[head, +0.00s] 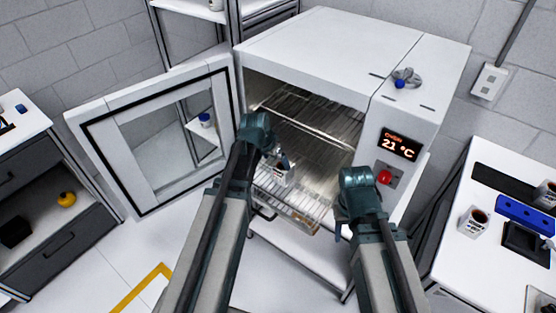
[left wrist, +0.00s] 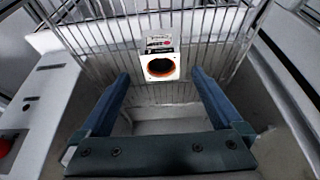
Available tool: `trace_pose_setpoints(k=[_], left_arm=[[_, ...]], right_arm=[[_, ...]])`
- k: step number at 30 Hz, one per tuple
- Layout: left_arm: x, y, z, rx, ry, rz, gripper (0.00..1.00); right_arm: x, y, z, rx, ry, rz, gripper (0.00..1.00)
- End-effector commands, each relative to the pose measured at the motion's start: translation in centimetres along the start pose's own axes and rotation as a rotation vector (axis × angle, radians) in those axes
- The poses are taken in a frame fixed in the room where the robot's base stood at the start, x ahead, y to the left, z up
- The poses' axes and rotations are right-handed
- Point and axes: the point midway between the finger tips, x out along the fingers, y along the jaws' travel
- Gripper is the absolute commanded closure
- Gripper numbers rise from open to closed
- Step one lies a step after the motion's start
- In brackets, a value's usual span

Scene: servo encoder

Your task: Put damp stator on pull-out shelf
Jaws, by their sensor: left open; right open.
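The stator (left wrist: 160,68) is a small white block with a dark round bore and an orange ring; a printed face with a red mark shows above the ring. It rests on the wire pull-out shelf (left wrist: 100,38), which also shows in the head view (head: 300,207), drawn partly out of the oven. In the head view the stator (head: 277,177) is partly hidden by my left gripper (head: 282,160). My left gripper is open, its fingertips on either side of the stator, with gaps showing. My right gripper (head: 341,231) is open and empty at the shelf's right front.
The oven (head: 340,50) has its door (head: 150,140) swung open to the left; its display reads 21 °C. A red button (head: 384,177) is on the front.

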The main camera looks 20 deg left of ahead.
Motion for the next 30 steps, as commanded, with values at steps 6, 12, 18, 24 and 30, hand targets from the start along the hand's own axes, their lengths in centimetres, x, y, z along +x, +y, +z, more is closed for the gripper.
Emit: trace_pose_setpoints(k=[6, 12, 18, 24, 30], left_arm=[[-0.2, 7.8, 3.2, 0.015, -0.128, 0.024, 0.0], [-1.9, 16.4, 9.2, 0.015, -0.329, -0.017, 0.0], [-3.5, 20.0, 12.8, 0.006, -0.434, -0.082, 0.0], [-3.8, 20.4, 13.4, 0.0, -0.453, -0.1, 0.0], [-3.8, 20.4, 13.3, 0.0, -0.452, -0.098, 0.0]], right_arm=[[0.1, 0.0, 0.0, 0.0, 0.0, 0.0, 0.5], [0.1, 0.0, 0.0, 0.0, 0.0, 0.0, 0.5], [0.1, 0.0, 0.0, 0.0, 0.0, 0.0, 0.5], [0.1, 0.0, 0.0, 0.0, 0.0, 0.0, 0.5], [0.1, 0.0, 0.0, 0.0, 0.0, 0.0, 0.5]])
